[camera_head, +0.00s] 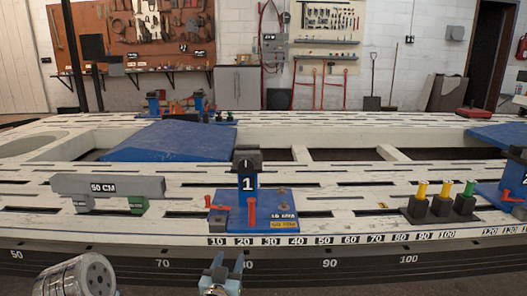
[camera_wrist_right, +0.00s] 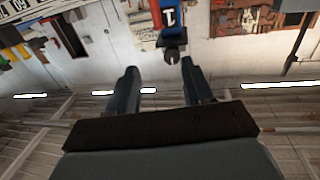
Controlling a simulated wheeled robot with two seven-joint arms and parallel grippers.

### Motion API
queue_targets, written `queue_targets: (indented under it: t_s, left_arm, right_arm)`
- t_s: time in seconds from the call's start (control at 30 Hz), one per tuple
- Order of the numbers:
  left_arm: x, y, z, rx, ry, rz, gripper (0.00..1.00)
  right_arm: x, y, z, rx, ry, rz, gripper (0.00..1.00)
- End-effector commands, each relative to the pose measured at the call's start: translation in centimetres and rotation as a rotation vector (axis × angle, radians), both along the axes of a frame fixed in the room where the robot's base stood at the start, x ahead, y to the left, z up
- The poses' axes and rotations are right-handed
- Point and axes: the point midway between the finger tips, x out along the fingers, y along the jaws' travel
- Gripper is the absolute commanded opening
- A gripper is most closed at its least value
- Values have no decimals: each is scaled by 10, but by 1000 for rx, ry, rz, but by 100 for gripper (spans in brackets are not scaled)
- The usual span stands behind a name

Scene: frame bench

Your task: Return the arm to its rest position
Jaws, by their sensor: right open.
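My right gripper (camera_head: 227,266) shows at the bottom centre of the head view, in front of the bench's front edge. Its two fingers are apart with nothing between them. In the right wrist view the fingers (camera_wrist_right: 160,84) are spread and empty, and the picture is upside down. The blue clamp station marked 1 (camera_head: 247,203) stands on the bench behind the gripper, apart from it; it also shows in the right wrist view (camera_wrist_right: 172,14). My left gripper is not in view.
The white slotted frame bench (camera_head: 330,178) fills the middle. A grey 50 CM gauge (camera_head: 110,187) lies left. Yellow and green pegs in black blocks (camera_head: 440,208) stand right, beside another blue station (camera_head: 510,190). The space before the bench's front edge looks clear around my right gripper.

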Motion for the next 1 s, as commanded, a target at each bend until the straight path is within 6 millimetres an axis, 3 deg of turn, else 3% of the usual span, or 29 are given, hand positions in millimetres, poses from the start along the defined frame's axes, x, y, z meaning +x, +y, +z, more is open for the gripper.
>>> queue_targets:
  t_s: [0.37, 0.57, 0.67, 0.77, 0.83, 0.9, 1.0]
  left_arm:
    - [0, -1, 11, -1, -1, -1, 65]
    - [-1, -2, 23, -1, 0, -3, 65]
    - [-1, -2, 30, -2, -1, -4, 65]
    - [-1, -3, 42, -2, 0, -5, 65]
    - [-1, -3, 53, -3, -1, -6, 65]
    - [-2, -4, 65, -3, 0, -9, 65]
    - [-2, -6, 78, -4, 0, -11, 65]
  right_arm:
    - [12, -48, -52, -26, 172, -14, 51]
    - [9, -93, -102, -32, 350, -19, 51]
    - [-2, -123, -136, -22, 480, -19, 51]
    - [-27, -158, -175, 10, 653, -13, 51]
    - [-60, -184, -204, 59, 815, 0, 51]
    - [-105, -204, -228, 133, 988, 29, 51]
    - [-170, -216, -243, 258, 1196, 88, 51]
